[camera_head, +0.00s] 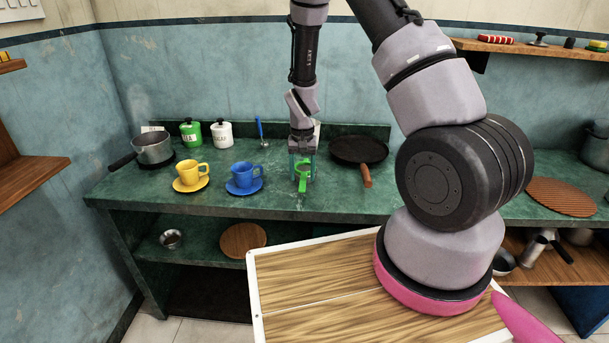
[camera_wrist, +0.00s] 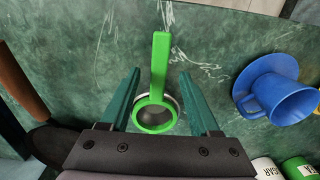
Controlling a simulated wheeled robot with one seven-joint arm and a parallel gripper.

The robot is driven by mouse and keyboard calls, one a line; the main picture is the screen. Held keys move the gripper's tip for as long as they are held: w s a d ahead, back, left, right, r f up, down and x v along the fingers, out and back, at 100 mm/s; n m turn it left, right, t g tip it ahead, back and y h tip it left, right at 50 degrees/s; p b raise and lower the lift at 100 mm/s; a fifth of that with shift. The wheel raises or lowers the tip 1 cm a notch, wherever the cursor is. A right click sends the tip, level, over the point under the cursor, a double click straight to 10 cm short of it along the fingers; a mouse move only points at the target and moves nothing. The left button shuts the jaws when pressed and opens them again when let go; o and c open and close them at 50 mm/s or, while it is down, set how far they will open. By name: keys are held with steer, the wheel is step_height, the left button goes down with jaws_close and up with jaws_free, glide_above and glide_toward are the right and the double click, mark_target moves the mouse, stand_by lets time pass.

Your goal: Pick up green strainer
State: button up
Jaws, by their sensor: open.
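The green strainer (camera_head: 303,178) stands out on the green counter (camera_head: 330,196), between the blue cup and the frying pan. In the wrist view the strainer (camera_wrist: 160,65) shows a straight green handle and a round green rim with a metal bowl. My gripper (camera_head: 302,165) points down over it from above. In the wrist view my gripper (camera_wrist: 161,87) is open, with one teal finger on each side of the strainer and visible gaps to both. Whether the fingertips are level with the strainer is hard to tell.
The blue cup (camera_head: 243,174) on its saucer stands left of the strainer, with the yellow cup (camera_head: 190,172) beyond it. A frying pan (camera_head: 352,149) lies to the right. White and green canisters (camera_head: 222,133) and a blue ladle (camera_head: 260,130) are at the back.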

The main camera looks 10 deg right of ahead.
mark_target(303, 180)
step_height(303, 180, down, 4)
steer(key=shift+w+d+r, duration=0.1)
steer(key=shift+r, duration=0.15)
jaws_close()
stand_by(1.3)
